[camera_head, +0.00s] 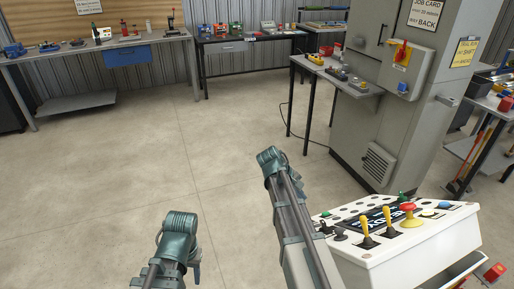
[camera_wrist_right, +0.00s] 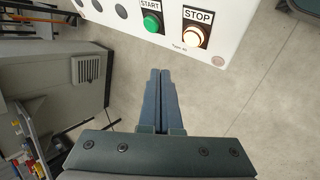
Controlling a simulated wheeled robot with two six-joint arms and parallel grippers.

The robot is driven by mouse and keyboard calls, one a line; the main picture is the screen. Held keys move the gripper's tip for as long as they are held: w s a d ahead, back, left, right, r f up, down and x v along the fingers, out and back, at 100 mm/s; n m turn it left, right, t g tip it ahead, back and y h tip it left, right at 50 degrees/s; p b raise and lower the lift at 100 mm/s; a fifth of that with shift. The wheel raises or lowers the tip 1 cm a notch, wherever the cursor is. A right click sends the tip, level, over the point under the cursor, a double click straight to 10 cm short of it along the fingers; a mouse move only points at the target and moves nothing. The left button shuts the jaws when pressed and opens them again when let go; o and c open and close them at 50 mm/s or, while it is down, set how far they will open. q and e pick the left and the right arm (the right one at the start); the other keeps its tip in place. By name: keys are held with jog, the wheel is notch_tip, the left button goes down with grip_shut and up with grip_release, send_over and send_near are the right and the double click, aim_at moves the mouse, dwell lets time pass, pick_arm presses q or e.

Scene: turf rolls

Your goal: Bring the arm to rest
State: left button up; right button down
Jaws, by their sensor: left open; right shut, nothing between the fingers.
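My right gripper (camera_wrist_right: 160,72) shows in the right wrist view, with its two slim blue-grey fingers together and nothing between them. It points toward a white panel with a green START button (camera_wrist_right: 151,22) and a lit STOP button (camera_wrist_right: 194,36); the fingertips appear apart from it, over the floor. In the head view my right arm (camera_head: 282,195) stands beside the white control console, and its gripper cannot be made out. My left arm (camera_head: 178,240) shows at the bottom, left of the right arm; its fingers are not visible.
The white control console (camera_head: 440,238) has yellow levers and a red button (camera_head: 407,208). A grey cabinet (camera_head: 385,95) with a vent and a side shelf (camera_head: 343,80) stands behind. Workbenches (camera_head: 60,55) line the back. Open concrete floor (camera_head: 130,150) lies ahead and left.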

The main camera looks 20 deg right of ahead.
jog(key=s+a+y+p, duration=0.1)
jog(key=s+a, duration=0.4)
jog(key=a, duration=0.5)
jog(key=s+a+y+p, duration=0.1)
jog(key=s+a+y, duration=0.1)
jog(key=s+a, duration=0.4)
jog(key=s+a+n+y+p, duration=0.1)
jog(key=s+a, duration=0.5)
jog(key=a, duration=0.7)
jog(key=shift+a+y, duration=0.35)
jog(key=shift+y, duration=0.35)
